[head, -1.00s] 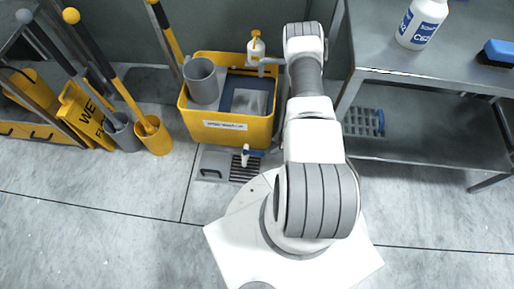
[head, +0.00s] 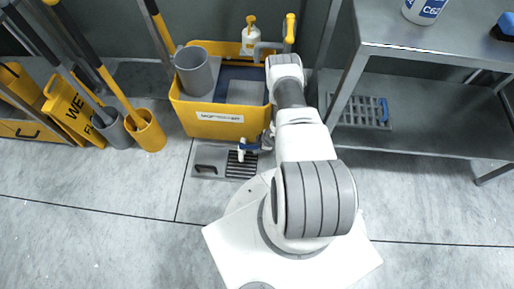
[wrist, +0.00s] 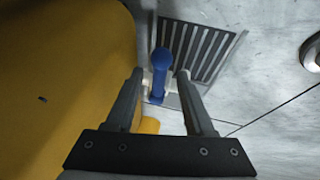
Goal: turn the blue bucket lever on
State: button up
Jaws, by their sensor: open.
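The yellow bucket (head: 215,128) stands against the wall in the head view, and its side fills the left of the wrist view (wrist: 60,80). A small white tap with a blue lever (head: 248,147) sticks out low on its front. In the wrist view the blue lever (wrist: 161,68) lies between the two fingertips of my gripper (wrist: 160,78), apart from both as far as I can tell. My gripper is open. In the head view my gripper (head: 267,141) is beside the bucket's front right, right of the tap, and is partly hidden by my arm.
A floor drain grate (head: 241,165) lies below the tap. A grey jug (head: 195,72) and a white pump bottle (head: 250,38) are at the bucket. A metal shelf table (head: 430,50) stands to the right. Mops and a yellow sign (head: 75,112) are at left. The front floor is clear.

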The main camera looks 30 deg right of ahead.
jog(key=shift+w+f, duration=0.15)
jog(key=shift+f, duration=0.15)
grip_shut()
dwell(1.3)
